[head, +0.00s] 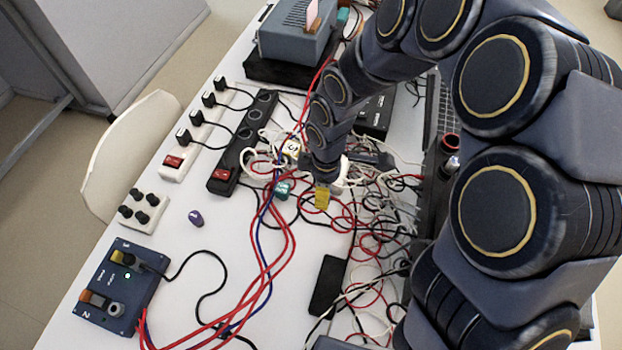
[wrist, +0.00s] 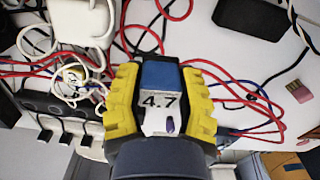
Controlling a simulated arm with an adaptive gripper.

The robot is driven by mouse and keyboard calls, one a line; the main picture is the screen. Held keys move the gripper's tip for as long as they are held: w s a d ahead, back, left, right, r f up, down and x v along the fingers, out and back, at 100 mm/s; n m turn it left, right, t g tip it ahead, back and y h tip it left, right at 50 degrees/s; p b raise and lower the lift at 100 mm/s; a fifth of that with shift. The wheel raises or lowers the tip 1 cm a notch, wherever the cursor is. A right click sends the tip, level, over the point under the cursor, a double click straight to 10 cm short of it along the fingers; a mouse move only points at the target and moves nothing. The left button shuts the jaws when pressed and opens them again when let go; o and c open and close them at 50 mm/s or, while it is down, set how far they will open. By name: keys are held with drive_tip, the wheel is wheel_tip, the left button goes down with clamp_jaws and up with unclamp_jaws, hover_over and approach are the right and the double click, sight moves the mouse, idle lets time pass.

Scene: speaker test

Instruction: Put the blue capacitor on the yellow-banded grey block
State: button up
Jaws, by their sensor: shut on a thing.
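My gripper (wrist: 160,95) has yellow fingers and is shut on the blue capacitor (wrist: 160,75), a block with a blue top and a pale face marked 4.7. In the head view a yellow finger of my gripper (head: 321,197) hangs over tangled wires; I cannot make out the held capacitor clearly there. I cannot tell for sure that this is the yellow-banded block.
Red, white and blue wires tangle below my gripper. A white power strip (head: 203,128) and a black one (head: 238,150) lie to the left. A purple piece (head: 196,217) lies alone on clear white table. A blue box (head: 118,290) stands at the front left.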

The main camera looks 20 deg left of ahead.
drive_tip(key=w+a+r+m, duration=0.1)
drive_tip(key=w+a+r, duration=0.3)
drive_tip(key=r, duration=0.2)
hover_over(292, 147)
drive_tip(key=f, duration=0.9)
drive_tip(key=shift+s, duration=0.25)
drive_tip(key=shift+w+f, duration=0.1)
drive_tip(key=shift+f, duration=1.65)
drive_tip(key=shift+f, duration=0.15)
drive_tip(key=o, duration=1)
